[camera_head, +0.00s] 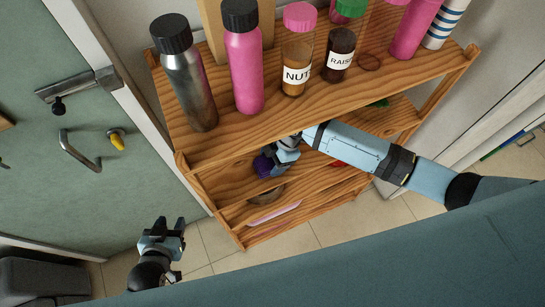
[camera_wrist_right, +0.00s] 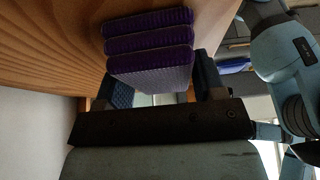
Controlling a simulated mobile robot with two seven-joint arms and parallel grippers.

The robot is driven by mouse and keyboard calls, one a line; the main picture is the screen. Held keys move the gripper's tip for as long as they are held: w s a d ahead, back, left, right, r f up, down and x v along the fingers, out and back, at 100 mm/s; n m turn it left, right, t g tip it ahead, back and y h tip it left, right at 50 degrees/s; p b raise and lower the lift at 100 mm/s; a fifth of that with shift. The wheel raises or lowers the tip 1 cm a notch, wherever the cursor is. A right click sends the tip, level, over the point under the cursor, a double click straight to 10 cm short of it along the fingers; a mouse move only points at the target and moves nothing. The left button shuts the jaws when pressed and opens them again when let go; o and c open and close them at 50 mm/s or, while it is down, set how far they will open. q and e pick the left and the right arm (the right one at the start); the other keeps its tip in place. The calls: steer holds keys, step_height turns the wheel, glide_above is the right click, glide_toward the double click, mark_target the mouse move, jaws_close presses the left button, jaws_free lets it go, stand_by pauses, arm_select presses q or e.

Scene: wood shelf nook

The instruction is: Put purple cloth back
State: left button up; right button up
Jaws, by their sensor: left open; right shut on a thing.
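The purple cloth (camera_head: 262,165) is in the middle shelf opening, at the fingertips of my right gripper (camera_head: 279,157). The right wrist view shows the cloth (camera_wrist_right: 150,45) as a folded, ribbed stack. My right gripper (camera_wrist_right: 162,80) is shut on its near end, with one finger on each side. The cloth lies close to a wooden board; I cannot tell whether it touches it. The gripper hides part of the cloth in the head view. My left gripper (camera_head: 163,232) is open and empty, low in front of the door, away from the shelf.
The wooden shelf (camera_head: 240,135) carries several bottles and two labelled jars, the nut jar (camera_head: 296,50) and the raisin jar (camera_head: 339,54), on top. A bowl (camera_head: 266,195) and a pink item (camera_head: 275,212) sit below the cloth. A green door (camera_head: 60,150) stands left.

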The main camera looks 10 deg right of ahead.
arm_select(q)
steer(key=shift+s, duration=0.15)
arm_select(e)
steer(key=o, duration=1)
steer(key=shift+f, duration=0.1)
steer(key=shift+c, duration=0.2)
arm_select(q)
steer(key=shift+s+f, duration=0.2)
steer(key=shift+f, duration=0.05)
arm_select(e)
steer(key=shift+o, duration=0.5)
arm_select(q)
steer(key=shift+s, duration=0.1)
